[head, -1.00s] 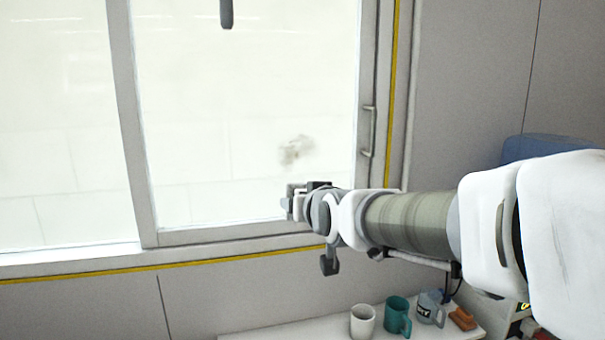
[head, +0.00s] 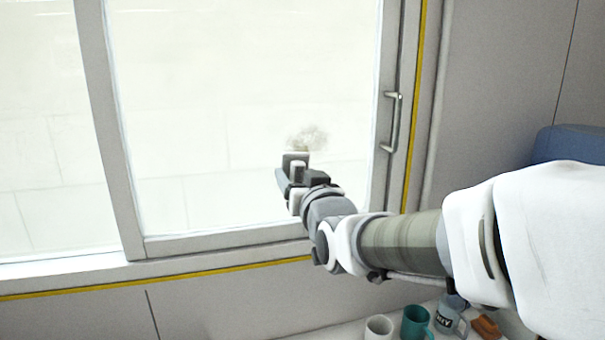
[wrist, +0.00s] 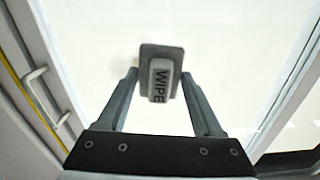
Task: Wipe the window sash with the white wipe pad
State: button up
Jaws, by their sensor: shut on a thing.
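The window sash (head: 220,239) is a grey frame around a bright pane, with a bar handle (head: 394,122) on its right side. A pale grey-brown smudge (head: 308,136) is on the pane. My gripper (head: 294,172) is shut on the white wipe pad, just below the smudge in the head view. In the wrist view, the pad (wrist: 161,78) shows between the fingers as a light grip marked "WIPE" on a grey plate (wrist: 162,51). The pad faces the pane; I cannot tell whether it touches. The plate hides most of the smudge in the wrist view.
Below the window at the right, a white surface (head: 345,332) holds a white mug (head: 379,328), a teal mug (head: 415,322), a grey-blue lettered mug (head: 449,318) and an orange-brown block (head: 486,327). A blue thing (head: 570,144) is at the right edge. The pane left of my gripper is clear.

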aim_at(315, 156)
jog(key=shift+p+x, duration=0.95)
jog(key=shift+x, duration=1.35)
jog(key=shift+w+a, duration=0.15)
jog(key=shift+w, duration=0.4)
jog(key=shift+x, duration=1.05)
jog(key=shift+w+d+b, duration=0.3)
jog(key=shift+w+d, duration=0.05)
jog(key=shift+d, duration=0.8)
jog(key=shift+w+d+b, duration=0.25)
jog(key=shift+w+d, duration=0.05)
jog(key=shift+d, duration=0.8)
jog(key=shift+w+d+b, duration=0.3)
jog(key=shift+w+d, duration=0.05)
jog(key=shift+d, duration=0.8)
jog(key=shift+w+d+p, duration=0.25)
jog(key=shift+d+p, duration=0.05)
jog(key=shift+d, duration=0.65)
jog(key=shift+w+d+p, duration=0.25)
jog(key=shift+d+p, duration=0.05)
jog(key=shift+d, duration=0.7)
